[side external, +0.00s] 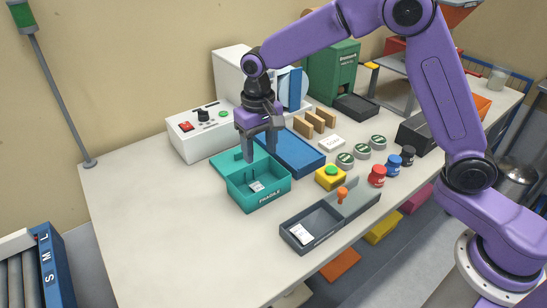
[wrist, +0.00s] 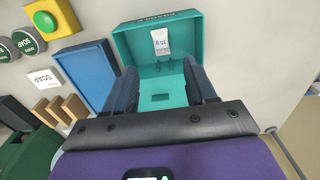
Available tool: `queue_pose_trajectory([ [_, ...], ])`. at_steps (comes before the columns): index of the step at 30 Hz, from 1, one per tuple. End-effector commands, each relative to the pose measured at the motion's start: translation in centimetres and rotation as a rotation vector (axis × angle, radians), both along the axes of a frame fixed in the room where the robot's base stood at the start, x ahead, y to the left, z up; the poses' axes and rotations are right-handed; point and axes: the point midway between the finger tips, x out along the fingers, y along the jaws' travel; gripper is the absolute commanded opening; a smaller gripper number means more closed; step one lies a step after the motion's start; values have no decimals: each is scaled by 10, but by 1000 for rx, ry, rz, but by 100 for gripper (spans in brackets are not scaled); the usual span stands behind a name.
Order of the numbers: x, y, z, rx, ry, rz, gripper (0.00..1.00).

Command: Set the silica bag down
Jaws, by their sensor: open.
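A small white silica bag (side external: 257,187) lies on the floor of the teal box (side external: 262,203) marked FRAGILE. The bag (wrist: 161,41) also shows in the wrist view, inside the teal box near its front wall. A second white packet (side external: 299,234) lies in the dark grey tray at the front. My gripper (side external: 262,153) is above the back part of the teal box, pointing down, with its fingers apart and nothing between them. In the wrist view my fingers (wrist: 165,88) stand on either side of the box's back part, apart from the bag.
A blue tray (side external: 292,153) stands right behind the teal box. The dark grey tray (side external: 312,243), a yellow button box (side external: 330,178), several round tins (side external: 363,151) and a white control box (side external: 203,132) stand around it. The table's left front is clear.

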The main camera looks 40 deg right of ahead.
Motion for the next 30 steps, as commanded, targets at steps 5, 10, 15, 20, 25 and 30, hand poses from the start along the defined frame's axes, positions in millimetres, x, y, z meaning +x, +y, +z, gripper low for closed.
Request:
queue_pose_trajectory([
  [5,0,0,3,-1,1,0,56],
  [10,-9,-1,6,1,-1,29,56],
  [15,-48,-7,21,4,-6,165,56],
  [20,-103,-21,35,7,-9,343,56],
  [25,-161,-45,43,10,-14,533,56],
  [30,-220,-75,46,13,-17,723,56],
])
